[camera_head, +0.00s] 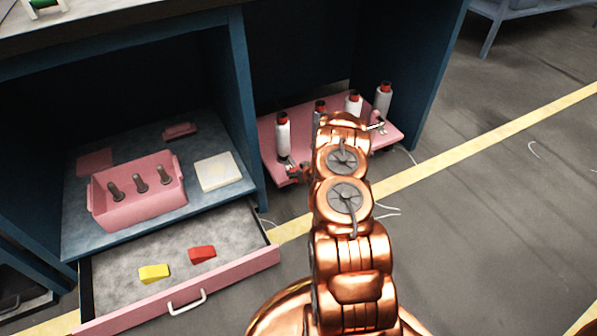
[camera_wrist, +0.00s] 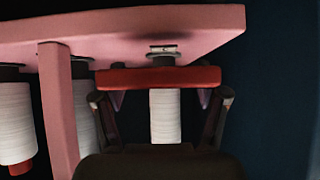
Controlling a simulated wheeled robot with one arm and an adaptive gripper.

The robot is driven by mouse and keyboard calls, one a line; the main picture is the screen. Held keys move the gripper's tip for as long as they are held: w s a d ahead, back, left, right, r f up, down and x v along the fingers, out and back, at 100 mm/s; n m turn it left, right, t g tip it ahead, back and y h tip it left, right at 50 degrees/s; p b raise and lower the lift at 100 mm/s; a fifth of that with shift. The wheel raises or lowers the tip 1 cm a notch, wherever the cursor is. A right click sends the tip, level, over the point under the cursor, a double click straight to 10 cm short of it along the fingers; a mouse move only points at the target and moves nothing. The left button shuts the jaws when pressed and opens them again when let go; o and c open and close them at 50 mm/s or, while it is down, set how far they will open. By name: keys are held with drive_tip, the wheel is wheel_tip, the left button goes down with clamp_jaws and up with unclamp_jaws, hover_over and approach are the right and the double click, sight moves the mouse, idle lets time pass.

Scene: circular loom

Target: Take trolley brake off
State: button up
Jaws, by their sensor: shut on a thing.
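A red bar (camera_wrist: 158,77) lies across between the fingers of my gripper (camera_wrist: 160,98), one finger at each end. My gripper is shut on this bar, which looks like the brake lever. A white bobbin (camera_wrist: 165,118) shows behind the bar. In the head view my arm hides the trolley's middle and most of my gripper.
Left of the trolley, an open drawer (camera_head: 180,310) holds a yellow block (camera_head: 154,273) and a red block (camera_head: 202,255). Above it, a pink bin (camera_head: 110,206) sits on a shelf. A pink post (camera_wrist: 58,110) stands beside my gripper.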

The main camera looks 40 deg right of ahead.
drive_tip(key=o, duration=1.4)
drive_tip(key=shift+w+r, duration=0.15)
drive_tip(key=shift+r, duration=0.1)
drive_tip(key=shift+o, duration=1.4)
drive_tip(key=shift+f, duration=0.15)
drive_tip(key=shift+s, duration=0.2)
drive_tip(key=v, duration=1.2)
